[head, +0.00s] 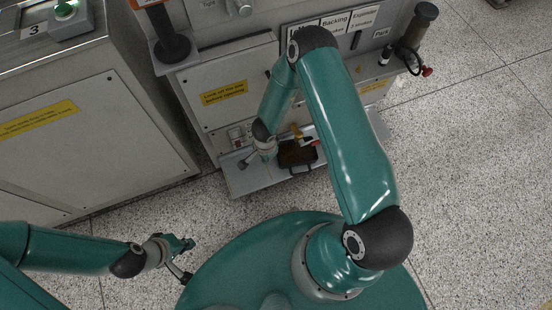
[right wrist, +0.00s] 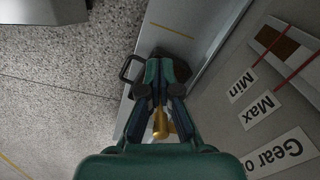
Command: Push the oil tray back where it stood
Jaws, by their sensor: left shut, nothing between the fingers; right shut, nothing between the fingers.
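The oil tray (head: 298,153) is a dark brown box with a handle on its floor side. It sits on the low grey shelf (head: 250,182) of the machine. In the right wrist view, its handle (right wrist: 130,70) shows left of my fingers, which cover much of the tray. My left gripper (head: 187,244) is shut and empty over the floor.
A brass tap (head: 297,131) with a red end (head: 314,143) stands above the tray. A yellow line (right wrist: 172,30) marks the shelf beyond my fingers. The machine's front wall (right wrist: 245,110), with Min and Max labels, bounds the shelf. Speckled floor (head: 470,180) lies open at the right.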

